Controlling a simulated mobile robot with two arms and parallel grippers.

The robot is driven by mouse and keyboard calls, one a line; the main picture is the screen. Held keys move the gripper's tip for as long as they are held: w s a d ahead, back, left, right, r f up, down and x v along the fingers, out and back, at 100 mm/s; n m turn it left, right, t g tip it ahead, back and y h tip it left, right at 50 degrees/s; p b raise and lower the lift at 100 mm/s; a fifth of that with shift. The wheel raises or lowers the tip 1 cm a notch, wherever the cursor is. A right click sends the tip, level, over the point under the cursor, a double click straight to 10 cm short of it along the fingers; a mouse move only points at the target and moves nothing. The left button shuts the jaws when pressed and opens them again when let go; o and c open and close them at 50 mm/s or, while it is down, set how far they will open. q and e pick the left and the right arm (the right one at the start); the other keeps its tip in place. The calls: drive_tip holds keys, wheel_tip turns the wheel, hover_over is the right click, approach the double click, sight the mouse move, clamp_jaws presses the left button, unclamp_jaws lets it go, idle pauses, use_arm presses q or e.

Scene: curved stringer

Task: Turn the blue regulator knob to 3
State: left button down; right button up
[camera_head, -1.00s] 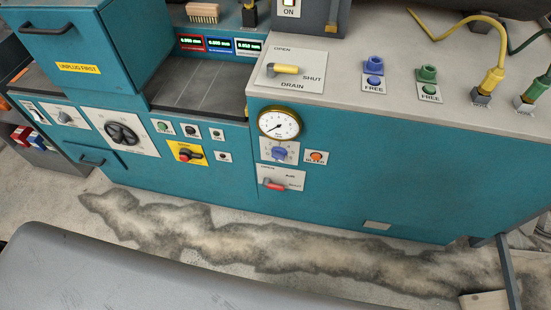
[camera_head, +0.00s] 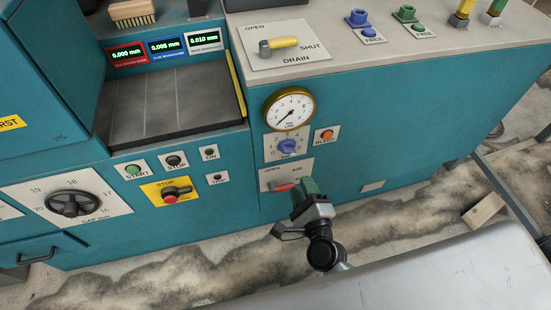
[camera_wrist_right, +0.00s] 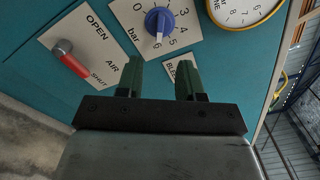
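The blue regulator knob (camera_head: 287,146) sits on a white numbered plate below the round pressure gauge (camera_head: 289,108). In the right wrist view the knob (camera_wrist_right: 159,20) is at the top, and its white mark points down, near the 6. The gauge needle points to the lower left. My right gripper (camera_head: 306,190) is below the knob, in front of the air valve panel. In the right wrist view its two green fingers (camera_wrist_right: 158,76) are apart with nothing between them. The knob lies beyond the fingertips, not touched. My left gripper is out of view.
The red-handled air valve (camera_head: 283,187) is close beside my right gripper; it also shows in the right wrist view (camera_wrist_right: 70,60). The orange bleed button (camera_head: 326,135) is right of the knob. The yellow drain lever (camera_head: 283,42) is above. A grey surface (camera_head: 450,270) fills the lower right.

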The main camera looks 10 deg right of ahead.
sight(290, 154)
drive_tip(key=w, duration=1)
drive_tip(key=shift+w, duration=0.15)
drive_tip(key=shift+c, duration=0.3)
clamp_jaws()
